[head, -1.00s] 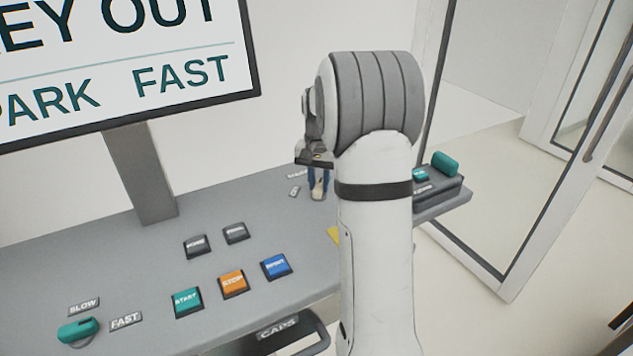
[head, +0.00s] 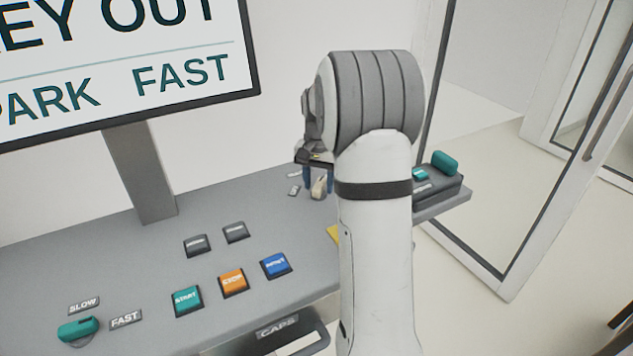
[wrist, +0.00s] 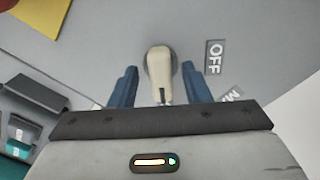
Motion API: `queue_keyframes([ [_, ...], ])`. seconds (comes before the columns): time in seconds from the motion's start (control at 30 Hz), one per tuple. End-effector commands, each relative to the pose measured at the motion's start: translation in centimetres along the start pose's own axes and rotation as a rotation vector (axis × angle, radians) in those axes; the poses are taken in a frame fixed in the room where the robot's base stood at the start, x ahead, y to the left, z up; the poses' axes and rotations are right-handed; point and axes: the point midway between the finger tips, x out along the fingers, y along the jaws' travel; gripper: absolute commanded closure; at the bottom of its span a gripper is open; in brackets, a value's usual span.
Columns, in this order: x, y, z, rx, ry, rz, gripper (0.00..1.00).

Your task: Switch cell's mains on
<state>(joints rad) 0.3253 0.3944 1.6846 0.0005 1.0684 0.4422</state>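The mains switch is a cream knob (wrist: 159,66) on a round grey base, on the grey console top. In the wrist view its dark mark points down toward my gripper's palm. A label reading OFF (wrist: 214,57) lies to its right, and another label (wrist: 232,98) is partly cut off by my gripper. My gripper (wrist: 159,85) is open, with one blue finger on each side of the knob and gaps between. In the head view my gripper (head: 318,182) is at the back of the console, around the knob (head: 319,187). Any ON label is not visible.
The console (head: 130,255) carries START, STOP and blue buttons (head: 276,265) and a teal SLOW/FAST knob (head: 78,329). A dark box with teal parts (head: 437,188) stands at the right end. A screen (head: 120,60) reads "EY OUT", "PARK", "FAST".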

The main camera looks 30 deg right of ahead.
Motion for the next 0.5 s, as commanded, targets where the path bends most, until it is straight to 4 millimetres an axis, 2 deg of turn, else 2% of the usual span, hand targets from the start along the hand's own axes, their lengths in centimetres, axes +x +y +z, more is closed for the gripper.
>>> queue_keyframes([
  [0.27, -0.4, 0.0, -0.1, -0.001, 0.005, -0.002, 0.56],
  [0.37, -1.5, -0.1, -0.2, -0.001, 0.007, -0.003, 0.56],
  [0.5, -3.9, -0.1, -0.1, -0.001, 0.008, -0.003, 0.56],
])
